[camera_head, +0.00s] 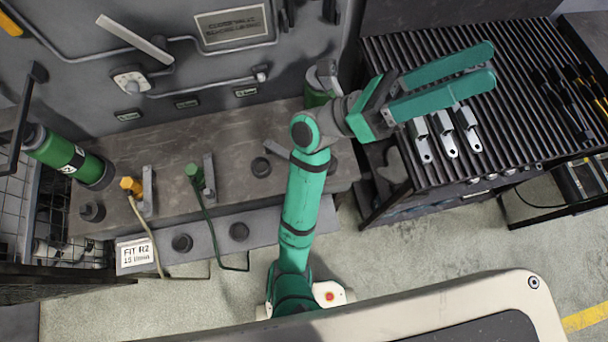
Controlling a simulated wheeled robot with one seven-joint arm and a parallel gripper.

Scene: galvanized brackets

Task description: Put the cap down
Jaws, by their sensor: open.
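My gripper (490,65) is open, its two long green fingers spread apart above the dark slatted rack (520,45) at the right. I see no cap between the fingers. Several small round black pieces that look like caps sit at the left: one on the grey bench (261,167), one at its left end (92,211), and two on the lower front ledge (182,243) (239,231). I cannot tell which of them is the task's cap. All are well away from my gripper.
Three galvanized brackets (443,136) lie on the rack just below my lower finger.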

